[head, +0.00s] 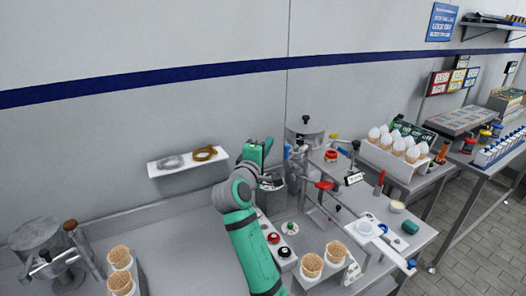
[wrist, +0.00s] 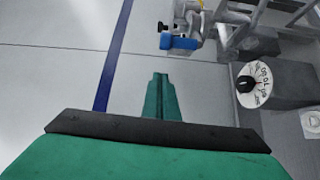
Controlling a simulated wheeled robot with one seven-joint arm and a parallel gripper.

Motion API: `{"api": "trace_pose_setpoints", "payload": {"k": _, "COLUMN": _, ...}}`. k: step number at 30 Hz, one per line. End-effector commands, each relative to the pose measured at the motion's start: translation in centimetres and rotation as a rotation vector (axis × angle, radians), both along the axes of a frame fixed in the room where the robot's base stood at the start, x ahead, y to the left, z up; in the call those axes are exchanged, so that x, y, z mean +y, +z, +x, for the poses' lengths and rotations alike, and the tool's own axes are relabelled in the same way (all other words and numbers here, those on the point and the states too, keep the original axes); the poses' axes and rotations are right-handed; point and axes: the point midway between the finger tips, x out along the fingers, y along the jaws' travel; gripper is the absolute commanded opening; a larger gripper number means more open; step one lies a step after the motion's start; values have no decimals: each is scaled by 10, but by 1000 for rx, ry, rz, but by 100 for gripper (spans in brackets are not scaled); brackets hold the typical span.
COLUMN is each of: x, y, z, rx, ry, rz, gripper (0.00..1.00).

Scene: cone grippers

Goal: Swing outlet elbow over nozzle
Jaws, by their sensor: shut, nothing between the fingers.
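My gripper (wrist: 160,78) is shut and empty in the wrist view, its green fingers pointing at the wall. In the head view the green end of my arm (head: 266,146) is up beside the machine at the middle of the bench. A metal pipe fitting with a blue handle (wrist: 180,43) is just beyond and right of the fingertips, apart from them. A blue part (head: 287,151) shows right of my arm's end in the head view. I cannot tell for certain which parts are the outlet elbow and the nozzle; my arm hides some of the machine.
A white dial with a black knob (wrist: 249,85) is at right in the wrist view. A metal pot (head: 305,132) stands behind the machine. Cones (head: 311,265) stand at the front, and a wall shelf (head: 188,166) is at left.

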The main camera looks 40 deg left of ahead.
Motion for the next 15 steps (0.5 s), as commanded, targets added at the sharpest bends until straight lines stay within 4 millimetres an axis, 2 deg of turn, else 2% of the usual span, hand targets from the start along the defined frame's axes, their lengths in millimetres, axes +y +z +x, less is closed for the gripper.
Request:
{"api": "trace_pose_setpoints", "payload": {"k": 1, "x": -9, "y": -1, "z": 0, "rx": 1, "ry": -2, "rz": 2, "gripper": 0}}
{"api": "trace_pose_setpoints", "payload": {"k": 6, "x": -27, "y": -2, "z": -1, "rx": 1, "ry": -1, "rz": 2, "gripper": 0}}
{"api": "trace_pose_setpoints", "payload": {"k": 15, "x": -39, "y": -2, "z": -1, "rx": 0, "ry": 0, "rz": 1, "gripper": 0}}
